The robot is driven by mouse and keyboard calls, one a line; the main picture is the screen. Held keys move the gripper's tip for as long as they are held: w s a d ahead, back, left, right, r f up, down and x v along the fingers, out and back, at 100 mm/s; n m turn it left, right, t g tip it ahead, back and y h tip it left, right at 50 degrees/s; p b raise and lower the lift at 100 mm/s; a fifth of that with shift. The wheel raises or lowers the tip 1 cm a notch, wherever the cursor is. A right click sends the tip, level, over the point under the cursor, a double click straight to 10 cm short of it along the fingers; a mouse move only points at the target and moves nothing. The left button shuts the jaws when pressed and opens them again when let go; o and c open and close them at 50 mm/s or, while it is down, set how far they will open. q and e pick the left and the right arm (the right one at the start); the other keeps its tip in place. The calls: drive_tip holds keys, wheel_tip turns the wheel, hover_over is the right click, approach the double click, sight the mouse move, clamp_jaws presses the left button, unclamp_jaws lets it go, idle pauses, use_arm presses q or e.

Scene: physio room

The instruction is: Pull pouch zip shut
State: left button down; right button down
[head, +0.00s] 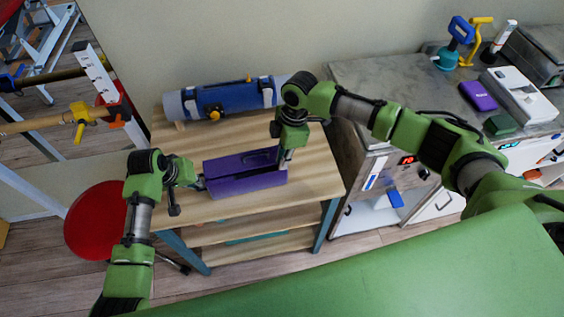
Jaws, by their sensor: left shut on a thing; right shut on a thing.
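A purple pouch (245,184) lies on a wooden shelf table (312,178), with a dark slit along its top. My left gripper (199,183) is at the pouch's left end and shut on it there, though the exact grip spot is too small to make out. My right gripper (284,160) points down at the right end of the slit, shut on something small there. That is likely the zip's pull, but the fingers hide it.
A blue and grey roll (225,97) lies at the table's back. A red round stool (95,220) stands left. A green padded surface (400,270) fills the front. A grey counter (420,90) at right holds a purple box (478,95) and devices.

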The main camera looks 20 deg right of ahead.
use_arm(q)
drive_tip(key=shift+d, duration=0.1)
use_arm(e)
drive_tip(key=shift+a, duration=6.4)
drive_tip(key=c, duration=2)
unclamp_jaws()
drive_tip(key=shift+c, duration=0.2)
wheel_tip(320, 180, up, 8)
use_arm(q)
drive_tip(key=c, duration=2.2)
unclamp_jaws()
